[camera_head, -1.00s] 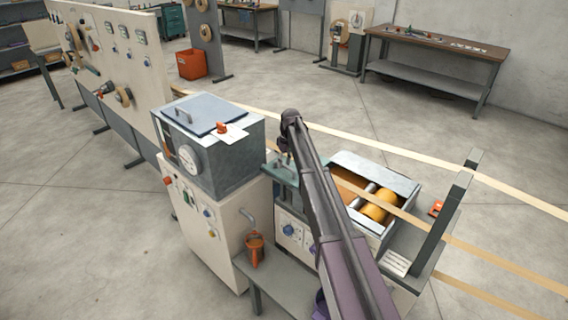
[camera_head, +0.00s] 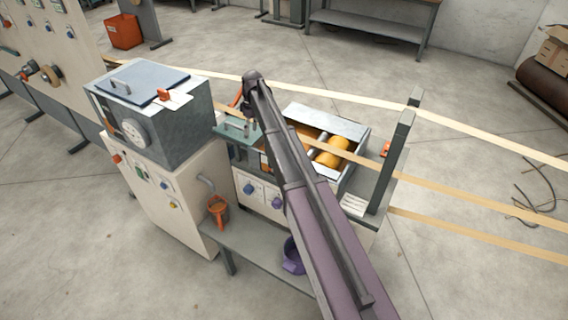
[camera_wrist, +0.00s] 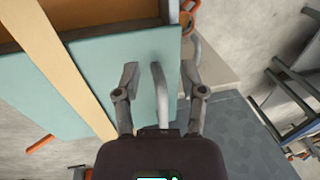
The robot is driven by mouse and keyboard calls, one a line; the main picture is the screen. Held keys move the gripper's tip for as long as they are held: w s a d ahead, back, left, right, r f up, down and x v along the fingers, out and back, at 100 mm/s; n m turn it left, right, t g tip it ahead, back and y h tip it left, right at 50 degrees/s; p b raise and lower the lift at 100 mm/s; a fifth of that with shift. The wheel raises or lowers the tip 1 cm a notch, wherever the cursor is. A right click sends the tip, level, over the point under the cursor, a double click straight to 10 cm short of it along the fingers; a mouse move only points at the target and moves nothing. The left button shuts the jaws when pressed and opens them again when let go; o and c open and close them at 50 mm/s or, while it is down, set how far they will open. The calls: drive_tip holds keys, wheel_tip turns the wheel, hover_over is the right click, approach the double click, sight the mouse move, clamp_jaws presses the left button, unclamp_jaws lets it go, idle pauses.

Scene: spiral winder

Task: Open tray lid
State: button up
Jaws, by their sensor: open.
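The tray lid (camera_head: 225,131) is a flat teal plate at the near left end of the tray, partly hidden by my arm in the head view. It also shows in the wrist view (camera_wrist: 90,58), with a grey bar handle (camera_wrist: 158,98) over it. My gripper (camera_wrist: 160,72) is open, with one finger on each side of the handle. I cannot tell whether either finger touches it. In the head view my gripper is small and dark above the lid. The open tray (camera_head: 325,119) with yellow-orange rollers (camera_head: 331,153) lies right of the lid.
Tan strips (camera_head: 465,128) run across the tray and pass between upright grey posts (camera_head: 393,150). A grey box with a gauge (camera_head: 150,120) stands on a cabinet to the left.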

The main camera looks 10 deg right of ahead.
drive_tip(key=s+d, duration=0.7)
wheel_tip(320, 180, up, 14)
drive_tip(key=w+d+p, duration=0.2)
drive_tip(key=p, duration=1.2)
drive_tip(key=s+a+f+m+b, duration=0.1)
drive_tip(key=s+f+m+b, duration=0.2)
drive_tip(key=s, duration=0.6)
drive_tip(key=s+a+f+m+t+h+b, duration=0.1)
drive_tip(key=s+f+m+b, duration=0.2)
drive_tip(key=s+f+b, duration=0.5)
drive_tip(key=shift+s+f, duration=0.15)
drive_tip(key=shift+s, duration=0.8)
drive_tip(key=s+m, duration=0.3)
drive_tip(key=s, duration=0.6)
drive_tip(key=shift+s+a+t+h, duration=0.15)
drive_tip(key=shift+s+t+h, duration=0.15)
